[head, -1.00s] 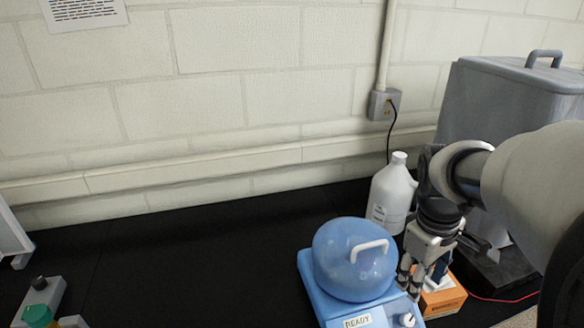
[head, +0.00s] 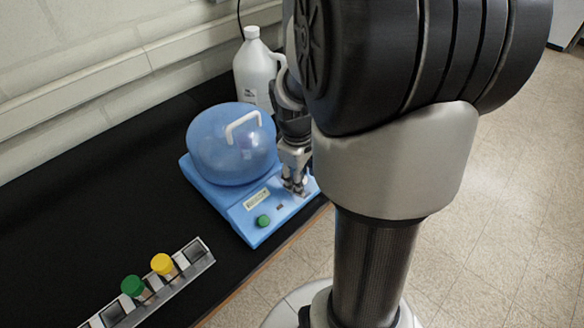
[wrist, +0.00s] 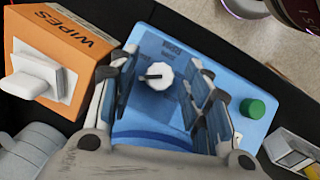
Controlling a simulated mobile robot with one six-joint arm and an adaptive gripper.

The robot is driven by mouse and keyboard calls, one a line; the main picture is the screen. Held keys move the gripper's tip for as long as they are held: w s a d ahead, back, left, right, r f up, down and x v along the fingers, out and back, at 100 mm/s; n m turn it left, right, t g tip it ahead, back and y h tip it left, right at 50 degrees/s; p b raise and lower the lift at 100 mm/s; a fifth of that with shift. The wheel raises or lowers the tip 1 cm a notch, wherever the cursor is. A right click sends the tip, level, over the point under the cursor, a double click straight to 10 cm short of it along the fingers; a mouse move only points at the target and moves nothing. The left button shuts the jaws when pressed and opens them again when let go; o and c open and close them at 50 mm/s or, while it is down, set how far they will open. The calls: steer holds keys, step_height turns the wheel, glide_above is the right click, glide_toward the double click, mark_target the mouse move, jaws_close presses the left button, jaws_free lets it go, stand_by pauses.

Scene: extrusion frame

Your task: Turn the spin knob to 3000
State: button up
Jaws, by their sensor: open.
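The white spin knob (wrist: 159,76) sits on the blue panel of the centrifuge (head: 238,212), shown between my gripper's fingers in the wrist view. A thin dark pointer mark runs from the knob's middle towards the left of that picture. The dial print is too small to read. My gripper (head: 294,186) is open, low over the panel's right end, with fingers on either side of the knob (wrist: 160,84) and gaps between. I cannot tell whether the fingertips are level with the knob. In the head view my gripper mostly hides the knob.
A green button (head: 263,221) and a label lie left of the knob. The domed lid (head: 232,145) with its white handle stands behind. An orange wipes box (wrist: 60,50) is beside the centrifuge. A white jug (head: 256,72) and a tube rack (head: 196,262) stand apart.

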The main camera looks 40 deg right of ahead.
jaws_close()
stand_by(0.6)
